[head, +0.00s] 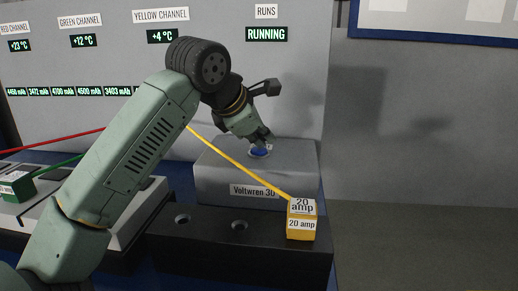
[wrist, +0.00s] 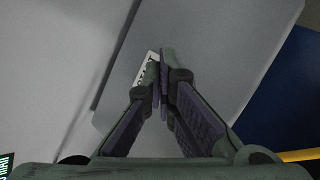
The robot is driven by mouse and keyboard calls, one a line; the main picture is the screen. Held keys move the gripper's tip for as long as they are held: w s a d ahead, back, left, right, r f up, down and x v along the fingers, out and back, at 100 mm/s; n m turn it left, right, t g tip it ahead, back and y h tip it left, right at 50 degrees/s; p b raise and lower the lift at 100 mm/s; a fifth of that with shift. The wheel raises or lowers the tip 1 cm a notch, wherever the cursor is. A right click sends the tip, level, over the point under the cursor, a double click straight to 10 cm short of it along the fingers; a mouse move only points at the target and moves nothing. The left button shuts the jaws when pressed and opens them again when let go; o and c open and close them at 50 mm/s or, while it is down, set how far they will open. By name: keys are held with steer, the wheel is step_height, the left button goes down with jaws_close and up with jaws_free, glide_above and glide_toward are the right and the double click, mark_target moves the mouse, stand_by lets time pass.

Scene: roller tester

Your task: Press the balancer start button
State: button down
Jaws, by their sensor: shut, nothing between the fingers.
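A grey box labelled "Voltwren 30" (head: 253,190) stands at the middle of the head view. On its top is a small blue button (head: 260,152), partly hidden by my gripper (head: 262,138). My gripper is shut, pointing down with its fingertips right at the button. I cannot tell whether they touch it. In the wrist view my gripper (wrist: 163,90) is closed over the grey box top (wrist: 215,40), beside a white label (wrist: 146,70) partly hidden by the fingers. The button is hidden there. The display under "RUNS" (head: 266,34) reads "RUNNING".
A yellow "20 amp" plug (head: 302,222) with a yellow cable stands on a black socket block (head: 210,250) in front. A green plug (head: 16,186) sits at the left. The display wall (head: 100,55) rises behind the box. Room to the right looks clear.

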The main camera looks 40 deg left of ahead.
mark_target(262, 150)
stand_by(0.4)
steer(key=shift+r+p, duration=0.65)
steer(key=shift+r, duration=0.15)
step_height(262, 150, up, 5)
steer(key=p, duration=0.3)
steer(key=shift+p, duration=0.4)
